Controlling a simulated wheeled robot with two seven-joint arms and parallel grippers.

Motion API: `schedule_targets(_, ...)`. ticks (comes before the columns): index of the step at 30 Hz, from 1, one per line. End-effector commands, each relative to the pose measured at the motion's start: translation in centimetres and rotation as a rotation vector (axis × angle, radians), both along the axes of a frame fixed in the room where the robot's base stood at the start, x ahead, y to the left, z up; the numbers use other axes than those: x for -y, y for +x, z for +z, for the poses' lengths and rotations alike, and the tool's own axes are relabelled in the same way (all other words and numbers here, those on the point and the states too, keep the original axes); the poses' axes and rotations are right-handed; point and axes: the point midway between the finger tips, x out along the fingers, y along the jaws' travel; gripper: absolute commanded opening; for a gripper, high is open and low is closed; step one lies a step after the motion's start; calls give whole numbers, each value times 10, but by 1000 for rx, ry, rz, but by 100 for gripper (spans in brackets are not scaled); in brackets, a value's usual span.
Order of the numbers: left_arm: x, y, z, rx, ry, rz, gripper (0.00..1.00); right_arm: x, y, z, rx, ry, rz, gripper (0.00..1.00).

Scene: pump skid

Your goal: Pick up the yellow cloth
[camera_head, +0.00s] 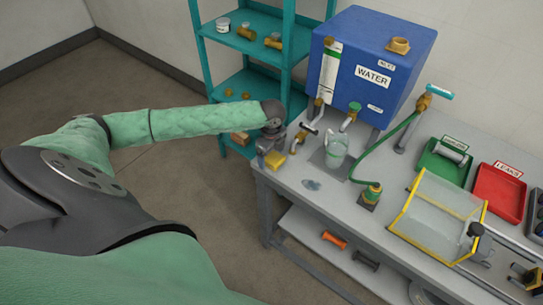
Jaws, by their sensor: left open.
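A small yellow thing, which looks like the yellow cloth (275,160), lies at the near left corner of the grey table, right under my left gripper. My left gripper (269,152) is open and points down over it. The gripper partly hides the cloth, and I cannot tell whether the fingers touch it. My right gripper is not in view.
A blue water tank (369,62) stands behind, with taps above a clear jug (336,149). A small puddle (311,185) lies on the table. A green hose (385,146), a yellow-edged clear box (437,216) and a red tray (499,193) are to the right. A teal shelf (203,55) stands behind my arm.

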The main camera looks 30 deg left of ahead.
Motion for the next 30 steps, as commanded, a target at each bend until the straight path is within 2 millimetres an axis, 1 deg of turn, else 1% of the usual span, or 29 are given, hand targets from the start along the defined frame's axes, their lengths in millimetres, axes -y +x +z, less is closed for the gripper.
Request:
schedule_targets(8, 0, 0, -4, 1, 0, 0, 87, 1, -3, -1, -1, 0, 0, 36)
schedule_targets(9, 0, 0, -4, 1, 0, 0, 85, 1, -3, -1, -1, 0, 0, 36)
schedule_targets(11, 0, 0, -3, 1, 0, 0, 74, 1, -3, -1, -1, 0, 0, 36)
schedule_targets(12, 0, 0, -3, 1, 0, 0, 66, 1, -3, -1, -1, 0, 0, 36)
schedule_targets(14, 0, 0, -3, 1, 0, 0, 54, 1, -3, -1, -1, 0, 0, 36)
schedule_targets(16, 0, 0, -3, 1, 0, 0, 40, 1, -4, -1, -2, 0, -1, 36)
schedule_targets(17, 0, 0, -3, 1, 0, 0, 39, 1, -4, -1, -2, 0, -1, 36)
schedule_targets(27, 0, 1, 0, 2, 0, 0, 39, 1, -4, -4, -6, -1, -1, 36)
schedule_targets(29, 0, 1, 4, 3, -1, 0, 39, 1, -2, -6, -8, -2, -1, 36)
schedule_targets(30, 0, 2, 7, 4, -1, 1, 39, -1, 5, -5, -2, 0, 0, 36)
